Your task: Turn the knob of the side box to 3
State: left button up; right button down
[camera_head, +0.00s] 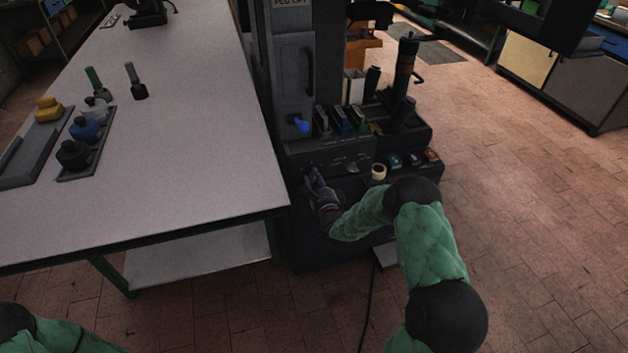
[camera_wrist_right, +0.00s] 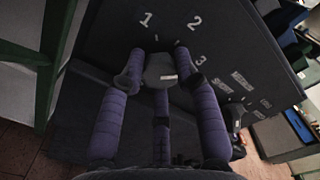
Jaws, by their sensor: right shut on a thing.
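The side box (camera_wrist_right: 110,30) shows in the right wrist view as a dark panel with white numbers 1, 2 and 3 around a dark knob (camera_wrist_right: 160,66). My right gripper (camera_wrist_right: 158,80) has its purple fingers shut on the knob, one on each side. A short pale mark shows on the knob; I cannot tell for sure which number the knob points to. In the head view my right gripper (camera_head: 315,182) is at the dark front of the machine beside the table, and it hides the knob there. My left gripper is out of view.
The grey table (camera_head: 190,130) stands left, its corner close to my right gripper. It carries trays with yellow, blue and black pieces. Small coloured items and a pale roll (camera_head: 378,172) sit on the machine right of my gripper. The brick floor at the right is clear.

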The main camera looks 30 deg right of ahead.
jog(key=shift+d+r, duration=0.2)
jog(key=shift+d, duration=0.2)
jog(key=c, duration=1.1)
grip_release()
jog(key=shift+o, duration=1)
jog(key=shift+f, duration=0.15)
jog(key=shift+a, duration=0.1)
jog(key=v, duration=1.2)
